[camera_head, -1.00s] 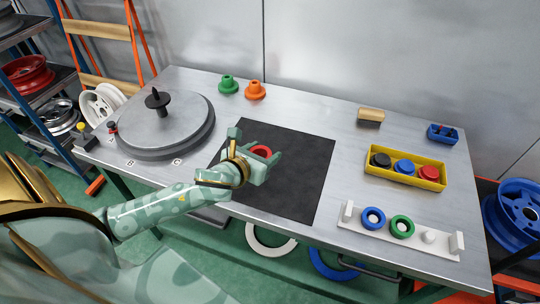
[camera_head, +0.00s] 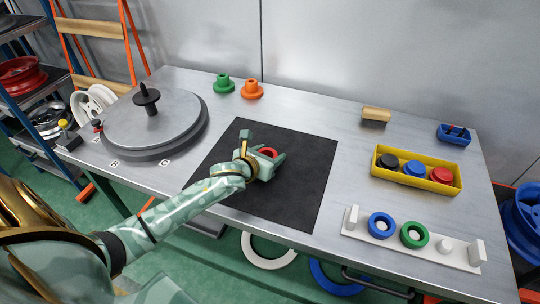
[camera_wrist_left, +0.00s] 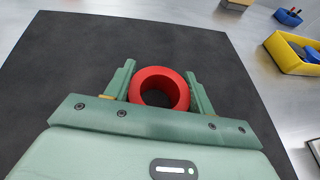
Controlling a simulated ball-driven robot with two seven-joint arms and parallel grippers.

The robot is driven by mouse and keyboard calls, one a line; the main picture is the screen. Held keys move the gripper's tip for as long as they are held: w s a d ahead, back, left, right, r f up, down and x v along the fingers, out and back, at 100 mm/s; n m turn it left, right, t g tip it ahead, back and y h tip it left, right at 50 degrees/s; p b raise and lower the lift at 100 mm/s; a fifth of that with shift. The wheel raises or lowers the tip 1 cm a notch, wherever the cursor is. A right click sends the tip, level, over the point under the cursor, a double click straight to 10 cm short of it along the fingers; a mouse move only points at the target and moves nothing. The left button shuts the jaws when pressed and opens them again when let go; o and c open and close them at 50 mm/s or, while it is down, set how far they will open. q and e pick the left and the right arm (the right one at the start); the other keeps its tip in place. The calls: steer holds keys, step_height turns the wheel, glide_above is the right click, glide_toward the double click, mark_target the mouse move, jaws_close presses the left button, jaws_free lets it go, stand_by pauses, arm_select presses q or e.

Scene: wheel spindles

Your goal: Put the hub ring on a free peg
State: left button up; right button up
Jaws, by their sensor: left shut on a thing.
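The hub ring is a red ring (camera_wrist_left: 158,75) between the two fingers of my left gripper (camera_head: 264,147), which is shut on it. In the left wrist view the fingers sit on either side of the ring, over the black mat; its height above the mat is hard to tell. It also shows in the head view (camera_head: 269,152). A white peg rack (camera_head: 363,235) lies at the front right of the table. A blue ring (camera_head: 371,226) and a green ring (camera_head: 405,241) sit on two pegs. The white peg (camera_head: 446,247) to their right is bare. My right gripper is out of view.
The black mat (camera_head: 290,200) covers mid-table. A yellow tray (camera_head: 405,177) with blocks or rings in black, blue and red stands behind the rack. A grey turntable (camera_head: 180,125) stands left. Green (camera_head: 224,86) and orange (camera_head: 252,91) flanged pieces stand at the back.

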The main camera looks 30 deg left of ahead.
arm_select(q)
steer(key=o, duration=1)
steer(key=shift+c, duration=0.2)
